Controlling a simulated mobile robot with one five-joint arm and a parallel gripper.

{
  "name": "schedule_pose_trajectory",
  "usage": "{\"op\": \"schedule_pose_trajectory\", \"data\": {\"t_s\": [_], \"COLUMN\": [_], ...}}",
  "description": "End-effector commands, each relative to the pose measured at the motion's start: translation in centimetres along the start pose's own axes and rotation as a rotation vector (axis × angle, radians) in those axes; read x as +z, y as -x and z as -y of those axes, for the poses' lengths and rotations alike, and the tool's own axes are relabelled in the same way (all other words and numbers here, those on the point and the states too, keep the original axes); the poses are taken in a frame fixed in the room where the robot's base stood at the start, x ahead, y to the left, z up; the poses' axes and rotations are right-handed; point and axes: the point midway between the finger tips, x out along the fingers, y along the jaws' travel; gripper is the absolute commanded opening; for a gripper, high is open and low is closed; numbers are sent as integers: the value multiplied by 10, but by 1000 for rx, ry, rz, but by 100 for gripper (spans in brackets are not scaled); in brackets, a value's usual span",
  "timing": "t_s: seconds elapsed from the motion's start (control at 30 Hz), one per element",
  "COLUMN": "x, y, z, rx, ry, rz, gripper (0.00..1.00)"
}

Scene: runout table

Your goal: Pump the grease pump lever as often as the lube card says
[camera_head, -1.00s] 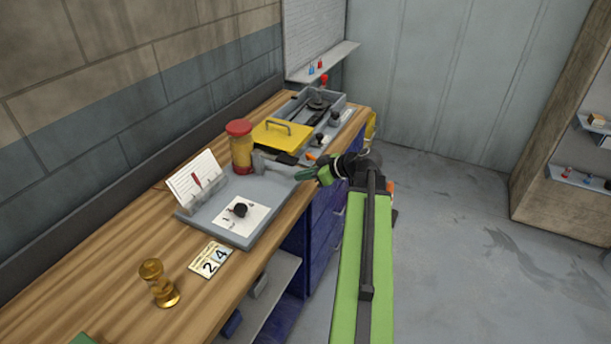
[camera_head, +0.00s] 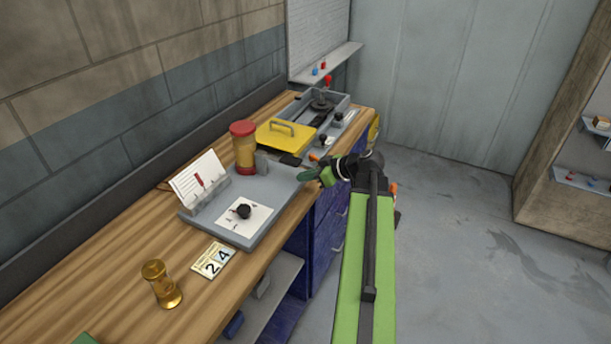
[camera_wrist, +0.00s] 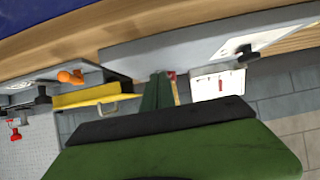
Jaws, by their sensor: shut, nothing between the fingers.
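The grease pump stands on a grey base plate (camera_head: 275,195) on the bench, with a red-capped amber cylinder (camera_head: 243,150) and a small grey block (camera_head: 262,164) beside it. I cannot make out a distinct lever arm in the head view. A white card (camera_head: 199,178) with a red mark leans in a grey holder on the plate; its writing is too small to read. It also shows in the wrist view (camera_wrist: 206,88). My gripper (camera_head: 303,176) is shut and empty near the plate's right edge. Its green fingers (camera_wrist: 158,88) partly hide the cylinder in the wrist view.
A black knob (camera_head: 243,211) sits on a white sheet on the plate. A yellow lid with a handle (camera_head: 284,138) and a grey tray (camera_head: 338,104) lie behind. Floor is clear at right.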

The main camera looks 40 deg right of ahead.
Motion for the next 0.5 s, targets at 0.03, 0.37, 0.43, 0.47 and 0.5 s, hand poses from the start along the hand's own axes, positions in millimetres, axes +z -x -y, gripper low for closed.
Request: {"op": "schedule_pose_trajectory", "data": {"t_s": [0.03, 0.37, 0.43, 0.47, 0.5], "x": [0, -6, -6, -7, -7], "y": [0, 55, 73, 80, 90], "z": [0, 0, 0, 0, -1], "rx": [0, 3, 4, 3, 4], "ry": [0, -2, -3, -3, -2], "rz": [0, 0, 0, 0, -1], "gripper": [0, 0, 0, 0, 0]}}
